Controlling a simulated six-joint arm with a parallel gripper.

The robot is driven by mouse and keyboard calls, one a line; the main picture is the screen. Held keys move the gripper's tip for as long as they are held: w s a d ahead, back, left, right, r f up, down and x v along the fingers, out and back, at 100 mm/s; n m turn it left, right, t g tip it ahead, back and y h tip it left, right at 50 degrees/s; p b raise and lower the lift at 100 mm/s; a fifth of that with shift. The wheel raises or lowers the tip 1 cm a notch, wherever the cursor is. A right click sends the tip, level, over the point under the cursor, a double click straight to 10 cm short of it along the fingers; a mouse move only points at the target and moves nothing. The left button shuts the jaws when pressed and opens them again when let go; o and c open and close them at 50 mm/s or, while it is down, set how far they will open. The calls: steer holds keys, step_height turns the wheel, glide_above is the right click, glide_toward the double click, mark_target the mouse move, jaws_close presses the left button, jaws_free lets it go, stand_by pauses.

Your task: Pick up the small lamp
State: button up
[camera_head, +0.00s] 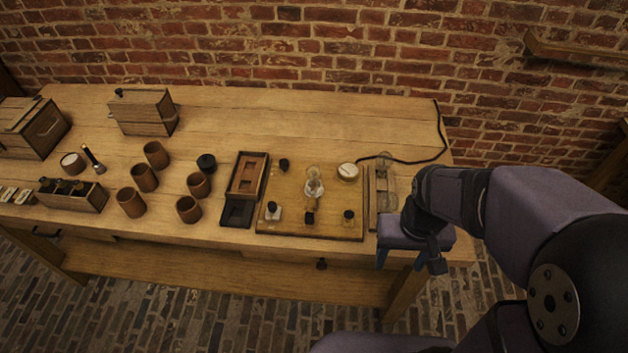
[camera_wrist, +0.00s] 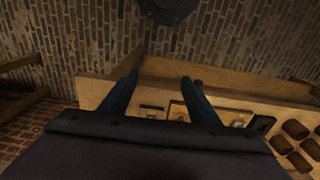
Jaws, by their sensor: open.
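A small lamp (camera_head: 313,185), a clear glass bulb on a pale round base, stands upright near the middle of the wooden board (camera_head: 335,229) on the table. A second rounded glass shape (camera_head: 384,160) shows at the far end of a narrow wooden stand right of the board; I cannot tell what it is. My gripper (camera_head: 410,262) is open and empty at the table's front edge, right of the board and apart from the lamp. Its two fingers also show in the wrist view (camera_wrist: 160,80), where the lamp is too small to make out.
The board carries a round white dial (camera_head: 348,171) and several dark knobs. A dark tray (camera_head: 247,176) lies left of it, then several brown jars (camera_head: 144,178). A black cable (camera_head: 440,130) runs along the right.

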mark_target(315, 168)
steer(key=w+a+t, duration=0.1)
steer(key=w+a, duration=0.5)
steer(key=w, duration=0.3)
steer(key=w+a+f+n+t+b, duration=0.1)
steer(key=w+a+t, duration=0.1)
steer(key=w+a, duration=0.5)
steer(key=w+a+f+n+t+y+b, duration=0.1)
steer(key=w+a, duration=0.6)
steer(key=w, duration=0.5)
steer(key=shift+f, duration=0.25)
steer(key=shift+p+x, duration=0.5)
steer(key=shift+x, duration=0.6)
steer(key=shift+f, duration=0.15)
steer(key=shift+p+x, duration=1.3)
steer(key=shift+x, duration=1.1)
steer(key=shift+c, duration=0.4)
steer(key=c, duration=1.2)
